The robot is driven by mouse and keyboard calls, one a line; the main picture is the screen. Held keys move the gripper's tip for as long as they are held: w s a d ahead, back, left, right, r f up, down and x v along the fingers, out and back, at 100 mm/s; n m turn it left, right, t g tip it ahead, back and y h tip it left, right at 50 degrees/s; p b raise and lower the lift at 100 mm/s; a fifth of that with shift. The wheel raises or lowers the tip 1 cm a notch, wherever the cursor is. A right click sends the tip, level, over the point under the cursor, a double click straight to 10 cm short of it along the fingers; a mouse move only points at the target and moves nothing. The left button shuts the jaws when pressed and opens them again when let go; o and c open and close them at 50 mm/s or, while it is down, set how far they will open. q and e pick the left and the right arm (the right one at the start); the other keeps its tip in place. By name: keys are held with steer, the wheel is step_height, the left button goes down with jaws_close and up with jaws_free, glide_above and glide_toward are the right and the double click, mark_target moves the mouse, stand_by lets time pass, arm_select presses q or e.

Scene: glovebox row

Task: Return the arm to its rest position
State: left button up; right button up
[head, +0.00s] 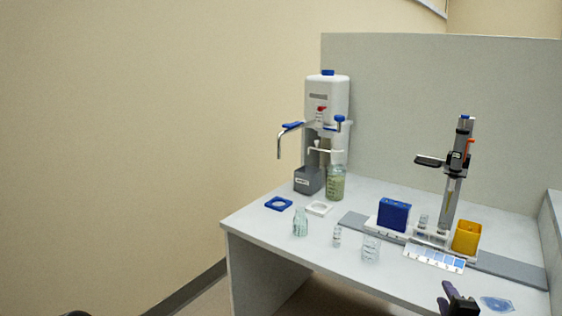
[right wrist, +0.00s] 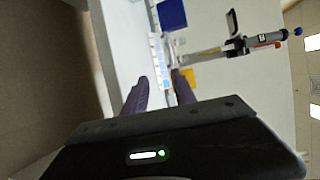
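My right gripper (head: 455,298) is at the lower right of the head view, by the front edge of the bench (head: 262,225). In the right wrist view its two dark purple fingers (right wrist: 160,77) are spread apart, and I see nothing held between them. A blue-tinted flat dish (head: 497,304) lies just right of the gripper in the head view. My left gripper does not show; only a small dark shape pokes in at the bottom left edge.
The bench holds a bottle-top dispenser (head: 327,98), a green-filled bottle (head: 336,184), a small flask (head: 300,223), a glass beaker (head: 371,248), a blue box (head: 394,214), a yellow bin (head: 467,236) and a pipette on a stand (head: 460,165). A grey partition (head: 420,80) stands behind.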

steer(key=a+f+n+g+y+p, duration=0.1)
steer(key=a+f+n+y, duration=0.25)
steer(key=a, duration=0.55)
steer(key=a+f+n+g+y+p, duration=0.2)
steer(key=a+f, duration=0.3)
steer(key=a, duration=0.3)
steer(key=s+a+f+n+g+y+p, duration=0.25)
steer(key=s+a+f, duration=0.2)
steer(key=a, duration=0.25)
steer(key=s+a+f+n+g+y+p, duration=0.1)
steer(key=s+a+f+n+g, duration=0.15)
steer(key=s+a, duration=0.4)
steer(key=s+a+f+n+g+p, duration=0.1)
steer(key=s+f+n+g, duration=0.1)
steer(key=s, duration=0.5)
steer(key=s+a+f+n+g+p, duration=0.1)
steer(key=s+f+n+g, duration=0.1)
steer(key=s, duration=0.4)
steer(key=s+a+f+n+g+h+p, duration=0.1)
steer(key=s+a+f+n+g, duration=0.1)
steer(key=s+f+n, duration=0.2)
steer(key=s+n, duration=0.1)
steer(key=s, duration=0.2)
steer(key=shift+s+f+g+p, duration=0.3)
steer(key=shift+g+p, duration=0.05)
steer(key=shift+g, duration=0.05)
